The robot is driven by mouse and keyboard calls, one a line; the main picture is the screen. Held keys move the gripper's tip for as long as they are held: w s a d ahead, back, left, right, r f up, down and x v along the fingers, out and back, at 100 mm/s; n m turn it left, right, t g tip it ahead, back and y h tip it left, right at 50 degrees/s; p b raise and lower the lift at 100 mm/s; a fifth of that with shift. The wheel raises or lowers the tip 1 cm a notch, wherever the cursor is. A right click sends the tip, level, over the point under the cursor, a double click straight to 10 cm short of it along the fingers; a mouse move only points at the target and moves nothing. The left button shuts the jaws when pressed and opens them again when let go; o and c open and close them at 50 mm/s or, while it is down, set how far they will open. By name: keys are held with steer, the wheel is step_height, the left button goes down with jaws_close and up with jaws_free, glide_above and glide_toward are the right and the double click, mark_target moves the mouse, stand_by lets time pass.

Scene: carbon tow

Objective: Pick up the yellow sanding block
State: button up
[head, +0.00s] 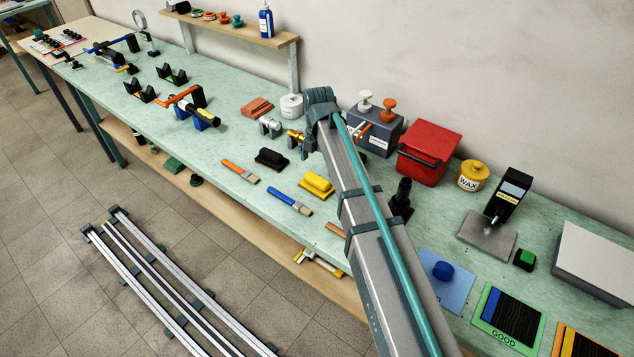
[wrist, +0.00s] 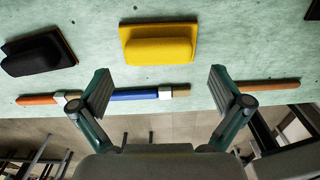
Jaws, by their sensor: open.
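The yellow sanding block (head: 317,184) lies on the green bench top near its front edge, left of my arm in the head view. In the wrist view the yellow sanding block (wrist: 158,44) lies flat, beyond my fingertips. My gripper (wrist: 161,88) is open and empty, with its two fingers spread apart. The block is apart from the fingers and nearer the left one in the picture. My gripper cannot be made out in the head view.
A black block (wrist: 40,52) lies left of the yellow one. A blue-handled brush (wrist: 135,95), an orange-handled brush (wrist: 38,100) and a wooden handle (wrist: 268,85) lie along the bench's front edge. A red box (head: 428,150) stands right of my arm.

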mark_target(317, 178)
steer(key=shift+s+a+f+p, duration=0.1)
steer(key=shift+f+p, duration=0.5)
steer(key=shift+f, duration=0.9)
steer(key=shift+a+f+p, duration=0.1)
steer(key=shift+f+p, duration=0.5)
steer(key=shift+f, duration=0.9)
steer(key=c, duration=0.8)
steer(key=shift+o, duration=0.2)
steer(key=shift+r, duration=0.1)
